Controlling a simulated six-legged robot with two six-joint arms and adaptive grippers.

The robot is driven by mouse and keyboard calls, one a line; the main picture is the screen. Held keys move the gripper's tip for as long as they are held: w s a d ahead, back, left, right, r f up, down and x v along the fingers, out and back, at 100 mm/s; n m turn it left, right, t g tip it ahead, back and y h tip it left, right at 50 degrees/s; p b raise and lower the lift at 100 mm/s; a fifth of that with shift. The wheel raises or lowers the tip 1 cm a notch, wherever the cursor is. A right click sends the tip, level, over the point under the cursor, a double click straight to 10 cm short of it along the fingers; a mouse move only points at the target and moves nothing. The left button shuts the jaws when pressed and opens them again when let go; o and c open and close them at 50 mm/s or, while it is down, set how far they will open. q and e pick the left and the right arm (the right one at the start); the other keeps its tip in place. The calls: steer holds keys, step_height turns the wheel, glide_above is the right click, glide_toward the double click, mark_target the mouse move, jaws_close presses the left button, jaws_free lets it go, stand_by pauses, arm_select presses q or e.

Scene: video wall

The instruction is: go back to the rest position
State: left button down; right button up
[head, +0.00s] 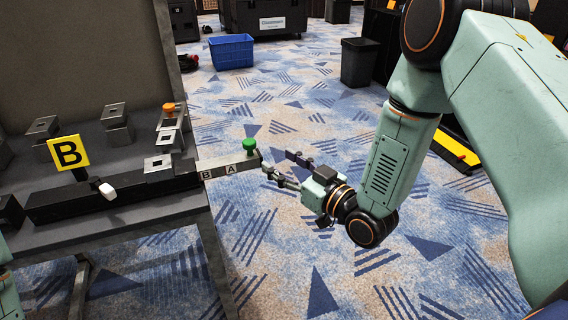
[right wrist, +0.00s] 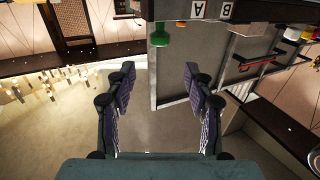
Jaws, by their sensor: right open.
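My right gripper (head: 277,161) is open and empty, just right of the table's edge in the head view. Its two spread fingers also show in the right wrist view (right wrist: 159,76), with nothing between them. A green knob (head: 249,145) stands by a light strip lettered B and A (head: 228,169), a little left of the fingertips and apart from them in the wrist view. The green knob (right wrist: 159,36) is beyond the fingers there. My left gripper is not in view; only a bit of my left arm shows at the lower left.
The table (head: 130,218) at left bears metal brackets (head: 117,125), an orange knob (head: 169,108), a yellow B sign (head: 68,151) and a white piece (head: 107,190). A blue crate (head: 231,52) and a dark bin (head: 360,62) stand behind. Carpet around my right gripper is clear.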

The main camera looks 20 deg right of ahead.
steer(key=shift+f, duration=0.15)
steer(key=s+d+f+m+g+h, duration=0.2)
steer(key=s+f+g+h, duration=0.15)
steer(key=s+f, duration=0.35)
steer(key=s+d+f+m+g+h, duration=0.15)
steer(key=s+f+g, duration=0.3)
steer(key=f, duration=0.55)
steer(key=s+f+m+g+h, duration=0.1)
steer(key=s+f+g, duration=0.3)
steer(key=s, duration=0.8)
steer(key=s+d+f+g+h, duration=0.1)
steer(key=s+f+g, duration=0.2)
steer(key=s, duration=1)
steer(key=shift+s+d+f+m+g, duration=0.15)
steer(key=shift+f+m+g, duration=0.25)
steer(key=shift+g, duration=0.3)
